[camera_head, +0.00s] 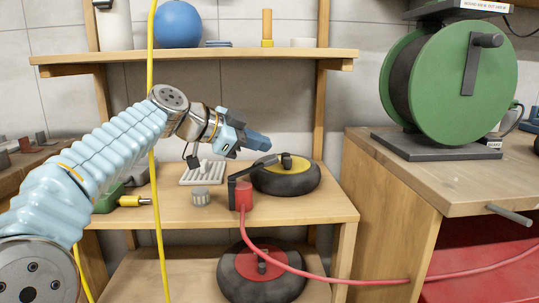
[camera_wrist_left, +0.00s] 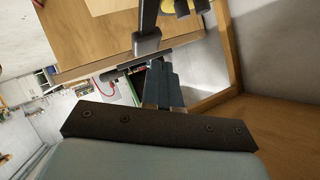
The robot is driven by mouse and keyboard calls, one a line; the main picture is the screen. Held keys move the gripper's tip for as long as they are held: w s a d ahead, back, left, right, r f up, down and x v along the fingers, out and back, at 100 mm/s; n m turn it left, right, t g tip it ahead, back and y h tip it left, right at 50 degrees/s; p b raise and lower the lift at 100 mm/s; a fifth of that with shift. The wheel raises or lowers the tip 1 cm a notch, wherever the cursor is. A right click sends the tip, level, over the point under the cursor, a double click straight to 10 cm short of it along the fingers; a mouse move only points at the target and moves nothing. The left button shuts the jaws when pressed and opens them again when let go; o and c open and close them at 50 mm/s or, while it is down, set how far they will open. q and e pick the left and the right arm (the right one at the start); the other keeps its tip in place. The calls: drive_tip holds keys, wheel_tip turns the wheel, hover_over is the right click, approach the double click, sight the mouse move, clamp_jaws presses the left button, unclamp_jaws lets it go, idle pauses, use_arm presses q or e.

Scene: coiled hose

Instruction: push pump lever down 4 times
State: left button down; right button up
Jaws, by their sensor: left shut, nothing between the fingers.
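The pump has a red body (camera_head: 243,196) on the middle wooden shelf, with a dark lever (camera_head: 258,165) angled up to the right from its bracket. My left gripper (camera_head: 264,143) is shut and empty. In the head view it is just above the raised end of the lever; whether it touches is not clear. The left wrist view shows my left gripper's closed fingers (camera_wrist_left: 160,72) close to a dark bar with a crosspiece (camera_wrist_left: 147,42), which seems to be part of the pump. My right gripper is not in view.
A wheel with a yellow hub (camera_head: 297,164) lies right behind the lever. A grey ribbed cylinder (camera_head: 201,197) stands left of the pump. A red hose (camera_head: 300,271) runs right from the pump. A green reel (camera_head: 455,85) stands on the right bench.

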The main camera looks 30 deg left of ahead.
sight(250, 169)
use_arm(q)
drive_tip(key=r+p, duration=0.1)
drive_tip(key=a+r+p, duration=0.1)
drive_tip(key=r, duration=0.1)
drive_tip(key=s+r+p, duration=0.1)
drive_tip(key=shift+a+r, duration=0.3)
drive_tip(key=shift+a, duration=0.05)
idle(0.9)
